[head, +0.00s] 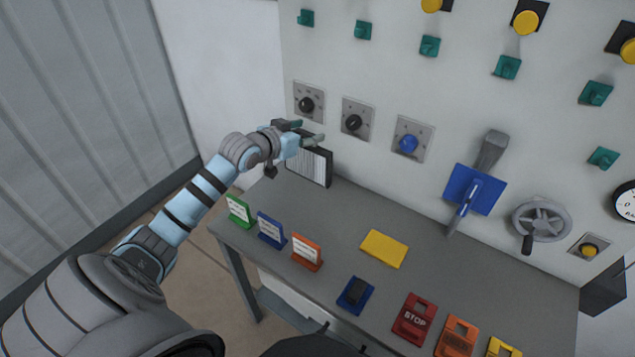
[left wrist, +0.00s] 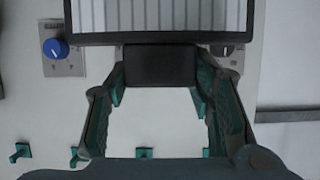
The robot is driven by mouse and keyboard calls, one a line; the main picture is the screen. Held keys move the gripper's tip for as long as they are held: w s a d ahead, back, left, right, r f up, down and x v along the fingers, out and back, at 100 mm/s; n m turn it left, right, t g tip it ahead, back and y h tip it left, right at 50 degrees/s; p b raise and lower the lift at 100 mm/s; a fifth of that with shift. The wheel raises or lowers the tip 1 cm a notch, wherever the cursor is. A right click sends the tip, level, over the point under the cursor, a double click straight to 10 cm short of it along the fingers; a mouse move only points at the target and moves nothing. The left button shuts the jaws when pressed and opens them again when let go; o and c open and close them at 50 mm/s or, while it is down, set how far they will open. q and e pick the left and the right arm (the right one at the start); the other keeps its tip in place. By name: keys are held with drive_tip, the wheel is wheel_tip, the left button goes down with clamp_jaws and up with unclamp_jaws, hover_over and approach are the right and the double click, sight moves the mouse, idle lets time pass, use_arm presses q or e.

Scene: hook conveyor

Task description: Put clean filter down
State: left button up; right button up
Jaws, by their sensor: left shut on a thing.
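The clean filter (head: 310,165) is a flat panel with white pleats and a dark frame, upright at the back left of the grey table (head: 345,215), near the wall. My left gripper (head: 305,136) is at its top edge and shut on it. In the left wrist view the filter's pleats (left wrist: 160,15) fill the top, and its black handle block (left wrist: 160,65) sits between the fingers. I cannot tell whether the filter's lower edge touches the table. My right gripper is out of view.
Green (head: 239,210), blue (head: 271,229) and orange (head: 306,251) card stands line the table's left front. A yellow block (head: 384,248) lies mid-table.

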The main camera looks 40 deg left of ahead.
sight(305, 177)
use_arm(q)
drive_tip(key=f+b, duration=0.1)
drive_tip(key=f, duration=0.3)
drive_tip(key=f+b, duration=0.1)
drive_tip(key=f, duration=0.4)
drive_tip(key=f+b, duration=0.1)
drive_tip(key=f, duration=0.4)
drive_tip(key=shift+w, duration=0.25)
drive_tip(key=shift+f, duration=0.3)
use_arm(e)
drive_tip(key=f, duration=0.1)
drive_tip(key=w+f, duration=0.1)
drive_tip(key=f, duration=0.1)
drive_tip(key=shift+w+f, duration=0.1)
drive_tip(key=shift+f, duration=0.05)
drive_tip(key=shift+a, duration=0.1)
use_arm(q)
drive_tip(key=shift+f, duration=0.2)
drive_tip(key=o, duration=1.5)
drive_tip(key=shift+r, duration=0.1)
drive_tip(key=shift+o, duration=0.2)
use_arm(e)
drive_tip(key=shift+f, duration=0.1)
